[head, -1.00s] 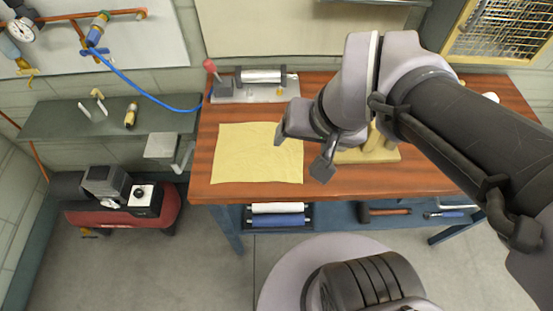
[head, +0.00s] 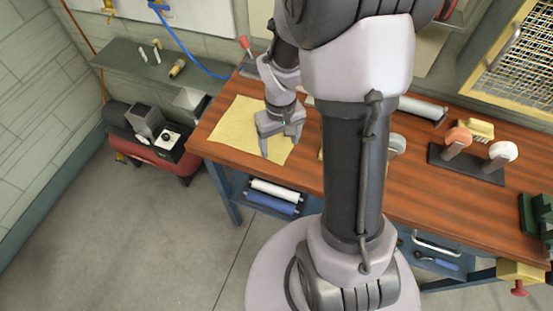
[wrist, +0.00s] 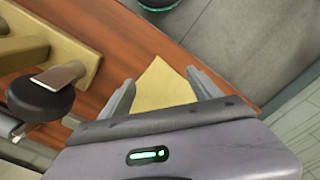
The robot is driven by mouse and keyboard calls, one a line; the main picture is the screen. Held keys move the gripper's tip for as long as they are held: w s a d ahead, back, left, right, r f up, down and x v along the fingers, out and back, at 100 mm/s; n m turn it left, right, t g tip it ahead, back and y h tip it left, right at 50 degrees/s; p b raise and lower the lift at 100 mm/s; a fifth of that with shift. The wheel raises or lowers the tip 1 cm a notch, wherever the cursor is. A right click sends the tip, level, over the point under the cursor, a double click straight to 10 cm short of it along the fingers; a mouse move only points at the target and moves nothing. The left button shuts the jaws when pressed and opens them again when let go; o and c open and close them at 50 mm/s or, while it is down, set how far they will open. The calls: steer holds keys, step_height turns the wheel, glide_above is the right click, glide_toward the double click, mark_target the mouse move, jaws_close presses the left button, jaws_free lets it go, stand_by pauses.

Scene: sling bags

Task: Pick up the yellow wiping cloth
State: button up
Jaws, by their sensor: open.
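The yellow wiping cloth (head: 234,124) lies flat and slightly wrinkled on the left end of the wooden workbench (head: 436,190). My gripper (head: 281,146) is open, over the cloth's right part in the head view, and hides some of it. In the wrist view, part of the cloth (wrist: 162,88) shows between the two spread fingers of my gripper (wrist: 163,84). The jaws hold nothing. I cannot tell how high the fingertips are above the cloth.
A yellowish wooden piece (wrist: 72,62) and a dark round-headed tool (wrist: 40,100) are left of the gripper in the wrist view. A stand with orange and white knobs (head: 470,165) is on the bench's right. A red-handled device is behind the cloth. My arm hides the bench's middle.

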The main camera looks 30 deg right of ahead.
mark_target(279, 161)
step_height(279, 161, down, 6)
steer(key=b, duration=0.4)
steer(key=shift+f, duration=0.15)
steer(key=shift+s, duration=0.1)
jaws_close()
step_height(279, 161, up, 30)
steer(key=p, duration=2.4)
steer(key=shift+p, duration=0.4)
